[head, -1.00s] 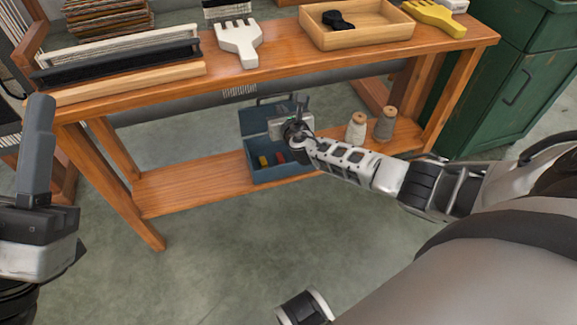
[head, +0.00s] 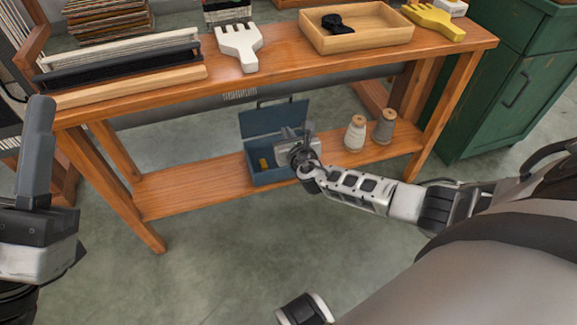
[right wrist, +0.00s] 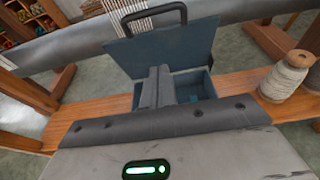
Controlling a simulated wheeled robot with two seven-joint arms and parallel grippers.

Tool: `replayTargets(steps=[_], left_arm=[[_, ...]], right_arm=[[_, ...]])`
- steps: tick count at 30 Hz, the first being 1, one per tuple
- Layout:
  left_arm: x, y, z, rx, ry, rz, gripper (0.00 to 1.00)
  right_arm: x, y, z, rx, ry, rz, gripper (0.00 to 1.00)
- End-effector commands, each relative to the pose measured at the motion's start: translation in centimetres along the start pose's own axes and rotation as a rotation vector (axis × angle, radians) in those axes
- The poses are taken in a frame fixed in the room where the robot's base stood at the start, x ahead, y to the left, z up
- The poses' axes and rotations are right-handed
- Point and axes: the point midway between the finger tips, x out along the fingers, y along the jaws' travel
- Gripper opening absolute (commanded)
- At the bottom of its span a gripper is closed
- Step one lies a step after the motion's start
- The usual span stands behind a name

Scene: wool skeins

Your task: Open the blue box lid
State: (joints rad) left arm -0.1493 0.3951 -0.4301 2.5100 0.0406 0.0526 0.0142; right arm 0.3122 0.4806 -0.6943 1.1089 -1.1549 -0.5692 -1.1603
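The blue box (head: 268,178) stands on the lower wooden shelf. Its lid (head: 270,121) is raised and stands up at the back, with a dark handle on its upper edge. The lid also shows in the right wrist view (right wrist: 185,45), handle at the top. A yellow item (head: 263,163) lies inside the box. My right gripper (head: 302,133) is at the box's right front, in front of the lid, and hides part of the inside. In the right wrist view its fingers (right wrist: 158,82) are together with nothing seen between them. My left gripper (head: 38,150) is at the far left, away from the box.
A white spool (head: 355,134) and a grey spool (head: 384,127) stand right of the box. The tabletop (head: 290,62) overhangs the shelf (head: 190,187). A table leg stands at each side. The shelf left of the box is clear. A green cabinet (head: 500,90) is at the right.

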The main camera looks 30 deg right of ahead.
Motion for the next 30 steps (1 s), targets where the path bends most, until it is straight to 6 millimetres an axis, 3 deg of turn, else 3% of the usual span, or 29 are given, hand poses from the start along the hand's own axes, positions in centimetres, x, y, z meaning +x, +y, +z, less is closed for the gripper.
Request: replayTargets(steps=[21, 30], left_arm=[[1.8, -0.7, -2.3, 0.0, 0.0, 0.0, 0.36], [2.0, -0.8, -2.6, 0.0, 0.0, 0.0, 0.36]], right_arm=[[-7.1, 0.0, -1.7, -0.001, 0.002, 0.002, 0.0], [-8.7, 0.0, -2.2, 0.0, 0.0, 0.001, 0.0]])
